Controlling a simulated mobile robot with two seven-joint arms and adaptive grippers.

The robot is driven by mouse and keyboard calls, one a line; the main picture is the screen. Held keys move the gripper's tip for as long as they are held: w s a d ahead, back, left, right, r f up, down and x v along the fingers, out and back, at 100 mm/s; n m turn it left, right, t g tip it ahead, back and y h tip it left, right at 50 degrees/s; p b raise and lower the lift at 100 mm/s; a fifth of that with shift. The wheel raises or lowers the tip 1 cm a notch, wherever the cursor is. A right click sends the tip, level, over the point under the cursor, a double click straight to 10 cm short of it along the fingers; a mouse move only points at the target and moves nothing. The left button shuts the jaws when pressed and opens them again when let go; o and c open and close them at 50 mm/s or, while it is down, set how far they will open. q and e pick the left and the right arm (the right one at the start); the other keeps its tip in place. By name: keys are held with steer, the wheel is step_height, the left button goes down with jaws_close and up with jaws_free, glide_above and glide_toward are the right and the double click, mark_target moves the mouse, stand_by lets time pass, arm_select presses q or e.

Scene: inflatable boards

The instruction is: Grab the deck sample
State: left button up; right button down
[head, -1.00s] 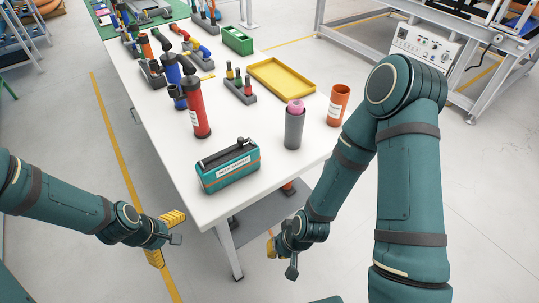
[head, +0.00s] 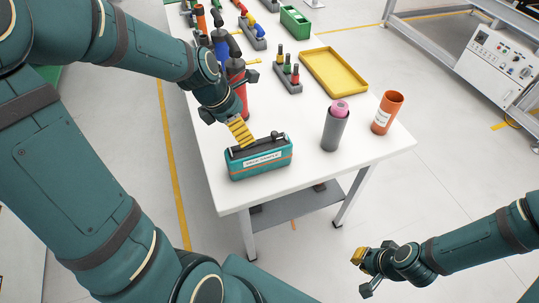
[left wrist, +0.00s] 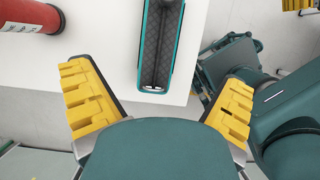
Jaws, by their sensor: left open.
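The deck sample (head: 270,168) is a teal case with an orange stripe, a white label and a dark top. It stands near the table's front left corner. In the left wrist view the deck sample (left wrist: 148,50) shows end-on between and beyond the finger lines. My left gripper (head: 240,132) is at the case's back left edge, its yellow fingers apart. In the left wrist view my left gripper (left wrist: 158,82) is open with nothing between its fingers. My right gripper (head: 360,272) is off the table's front right, over the floor; its finger opening is unclear.
A red cylinder (head: 239,88) stands close behind my left gripper. A grey cup with a pink roll (head: 335,128) and an orange cup (head: 386,112) stand right of the case. A yellow tray (head: 335,74) lies farther back. The white table (head: 300,165) is bare between case and cup.

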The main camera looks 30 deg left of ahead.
mark_target(258, 146)
arm_select(q)
steer(key=b+x, duration=0.2)
steer(key=x, duration=0.5)
steer(key=shift+f, duration=0.1)
steer(key=b+x, duration=0.2)
steer(key=x, duration=0.3)
steer(key=shift+a+f, duration=0.1)
steer(key=shift+f, duration=0.05)
steer(key=shift+s, duration=0.1)
steer(key=c, duration=1.4)
